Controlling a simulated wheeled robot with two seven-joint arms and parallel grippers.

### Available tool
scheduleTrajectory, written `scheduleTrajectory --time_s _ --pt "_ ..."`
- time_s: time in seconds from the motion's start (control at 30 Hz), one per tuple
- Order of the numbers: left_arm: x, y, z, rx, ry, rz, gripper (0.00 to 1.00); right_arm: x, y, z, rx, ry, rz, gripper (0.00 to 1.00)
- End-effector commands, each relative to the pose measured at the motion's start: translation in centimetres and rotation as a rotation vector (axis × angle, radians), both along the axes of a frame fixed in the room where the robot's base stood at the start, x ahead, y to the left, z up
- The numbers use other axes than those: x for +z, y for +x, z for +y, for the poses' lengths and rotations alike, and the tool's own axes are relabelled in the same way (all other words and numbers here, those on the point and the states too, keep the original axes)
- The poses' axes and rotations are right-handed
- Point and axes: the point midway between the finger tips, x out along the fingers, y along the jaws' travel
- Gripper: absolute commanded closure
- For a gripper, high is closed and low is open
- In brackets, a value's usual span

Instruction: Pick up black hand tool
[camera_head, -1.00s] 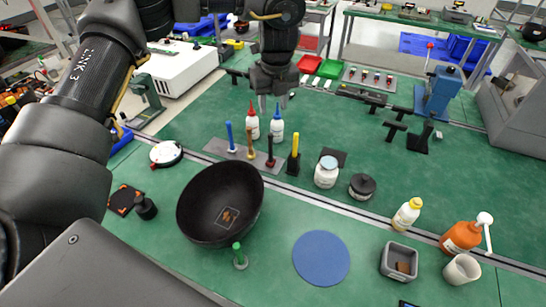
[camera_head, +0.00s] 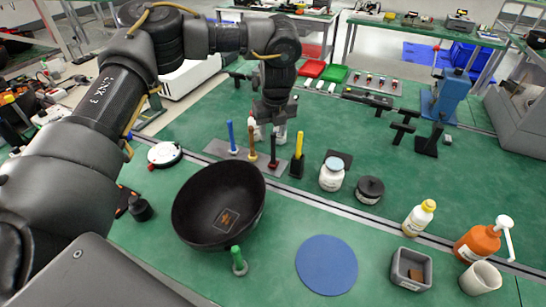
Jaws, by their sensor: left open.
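A row of upright hand tools stands on a grey plate (camera_head: 217,147): a blue-handled one (camera_head: 231,137), a brown one (camera_head: 252,141), and a dark, nearly black one (camera_head: 273,152). A yellow-handled tool (camera_head: 298,148) stands in a black block to their right. Black T-shaped pieces (camera_head: 402,131) stand further right; I cannot tell which thing is the black hand tool. My left gripper (camera_head: 271,128) is open, pointing down just behind the brown and dark tools in the picture, and appears empty. It partly hides white bottles there. My right gripper is not in view.
A large black bowl (camera_head: 205,205) and a green-handled piece (camera_head: 238,258) are in front. A white jar (camera_head: 332,174), black jar (camera_head: 369,189), blue disc (camera_head: 327,265), and orange pump bottle (camera_head: 478,243) lie to the right.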

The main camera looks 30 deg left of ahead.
Motion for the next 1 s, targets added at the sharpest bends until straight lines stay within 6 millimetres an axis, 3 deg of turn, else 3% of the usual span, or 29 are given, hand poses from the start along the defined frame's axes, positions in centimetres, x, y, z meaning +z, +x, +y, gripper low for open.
scheduleTrajectory --time_s 0.17,0.5,0.77,1.0 --pt "-0.5 0.1 0.1 0.000 0.000 0.001 0.57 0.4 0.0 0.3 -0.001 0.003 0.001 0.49" --pt "-4.8 0.9 0.5 0.000 0.000 0.001 0.57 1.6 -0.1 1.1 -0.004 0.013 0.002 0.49" --pt "-5.2 0.9 0.6 0.000 0.000 0.000 0.57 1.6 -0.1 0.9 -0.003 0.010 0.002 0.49" --pt "-5.1 0.9 0.6 0.000 0.000 0.000 0.87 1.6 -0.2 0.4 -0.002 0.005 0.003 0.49"
